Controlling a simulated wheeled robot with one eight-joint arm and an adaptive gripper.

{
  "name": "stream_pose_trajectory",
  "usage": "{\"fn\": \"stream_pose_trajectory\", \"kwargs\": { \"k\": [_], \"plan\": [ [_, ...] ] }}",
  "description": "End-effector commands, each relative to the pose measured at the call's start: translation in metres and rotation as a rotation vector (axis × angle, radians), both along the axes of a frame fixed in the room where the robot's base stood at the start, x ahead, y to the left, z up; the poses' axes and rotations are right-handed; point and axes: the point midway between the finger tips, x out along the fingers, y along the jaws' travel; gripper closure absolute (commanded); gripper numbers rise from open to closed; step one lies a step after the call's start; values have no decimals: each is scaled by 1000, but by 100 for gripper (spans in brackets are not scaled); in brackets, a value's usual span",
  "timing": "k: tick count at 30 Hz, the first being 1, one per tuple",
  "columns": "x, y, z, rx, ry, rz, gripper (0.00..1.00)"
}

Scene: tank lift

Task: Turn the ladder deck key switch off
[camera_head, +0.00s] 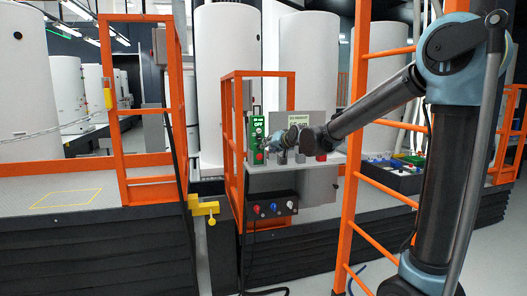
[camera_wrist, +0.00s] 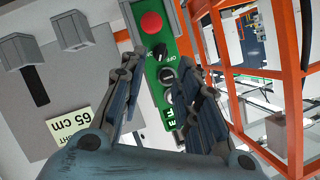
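A green control panel (camera_head: 258,134) stands upright on the grey console, with text that reads OFF. In the wrist view the green panel (camera_wrist: 181,48) carries a red round button (camera_wrist: 151,22), a black turn switch (camera_wrist: 159,51) beside an OFF label, and further round parts partly hidden by the fingers. The black switch looks like the key switch, but its exact setting is hard to tell. My gripper (camera_wrist: 160,70) is open, its two fingers apart on either side of the panel, with nothing clearly held. In the head view my gripper (camera_head: 272,139) is close to the panel's right side.
Orange rails (camera_head: 231,130) and an orange ladder post (camera_head: 354,120) flank the console (camera_head: 262,168). Grey blocks (camera_wrist: 72,30) stand on it beside a 65 cm label (camera_wrist: 70,130). A dark box with coloured knobs (camera_head: 272,208) hangs below. A yellow bracket (camera_head: 203,208) is left.

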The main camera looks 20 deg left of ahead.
Motion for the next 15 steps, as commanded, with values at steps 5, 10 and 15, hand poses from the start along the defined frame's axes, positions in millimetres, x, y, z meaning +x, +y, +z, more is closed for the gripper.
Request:
{"fn": "stream_pose_trajectory", "kwargs": {
  "k": [5, 10, 15],
  "plan": [
    [16, 16, -8, 0, 0, 0, 70],
    [30, 29, -15, 0, 0, 0, 70],
    [42, 41, -21, 0, 0, 0, 70]
  ]
}}
